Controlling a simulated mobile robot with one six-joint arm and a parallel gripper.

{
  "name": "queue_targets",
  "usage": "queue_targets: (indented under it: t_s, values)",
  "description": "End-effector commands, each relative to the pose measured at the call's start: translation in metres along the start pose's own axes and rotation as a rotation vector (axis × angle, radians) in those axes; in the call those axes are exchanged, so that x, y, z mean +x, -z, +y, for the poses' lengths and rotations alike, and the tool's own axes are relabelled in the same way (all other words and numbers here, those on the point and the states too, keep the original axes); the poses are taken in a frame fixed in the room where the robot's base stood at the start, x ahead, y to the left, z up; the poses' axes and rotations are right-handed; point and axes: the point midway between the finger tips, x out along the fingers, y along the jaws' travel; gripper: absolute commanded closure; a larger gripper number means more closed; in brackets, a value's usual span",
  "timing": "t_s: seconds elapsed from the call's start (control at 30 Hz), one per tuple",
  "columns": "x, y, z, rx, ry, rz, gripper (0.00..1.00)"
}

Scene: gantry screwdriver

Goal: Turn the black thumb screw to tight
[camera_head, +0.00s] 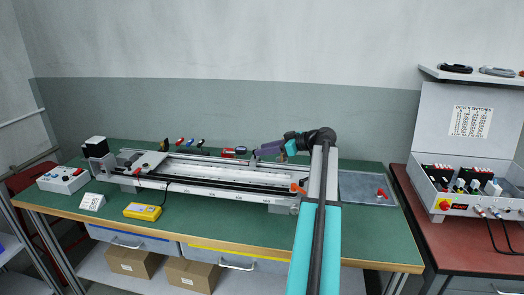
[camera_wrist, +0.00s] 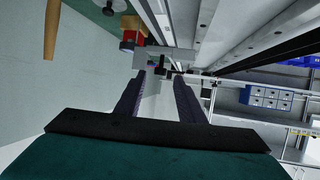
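The gantry (camera_head: 200,176), a long rail frame, lies on the green table. My gripper (camera_head: 255,151) is over the back side of the gantry, right of its middle, pointing left. In the wrist view my gripper (camera_wrist: 158,88) has its two dark fingers apart with a gap between them. A small dark knob-like part (camera_wrist: 160,69) sits just beyond the fingertips, near a grey bracket; it may be the black thumb screw, but it is too small to be sure. Nothing is visibly held. In the head view I cannot make out the thumb screw.
Several coloured-handled tools (camera_head: 190,142) stand behind the gantry. A yellow meter (camera_head: 143,211) and white control box (camera_head: 63,180) are front left. A grey tray (camera_head: 360,194) lies right.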

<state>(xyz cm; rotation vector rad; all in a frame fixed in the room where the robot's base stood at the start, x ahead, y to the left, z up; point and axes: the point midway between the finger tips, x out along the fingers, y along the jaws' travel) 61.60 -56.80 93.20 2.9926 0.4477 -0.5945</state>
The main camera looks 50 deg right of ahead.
Motion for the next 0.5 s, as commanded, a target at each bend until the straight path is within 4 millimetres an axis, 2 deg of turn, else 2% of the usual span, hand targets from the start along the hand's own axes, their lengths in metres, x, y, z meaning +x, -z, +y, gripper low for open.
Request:
queue_targets:
  t_s: [0.2,0.5]
  values:
    - [0.017,-0.001,0.000,0.000,0.000,-0.001,0.65]
    - [0.018,-0.001,0.000,0.001,-0.001,-0.001,0.65]
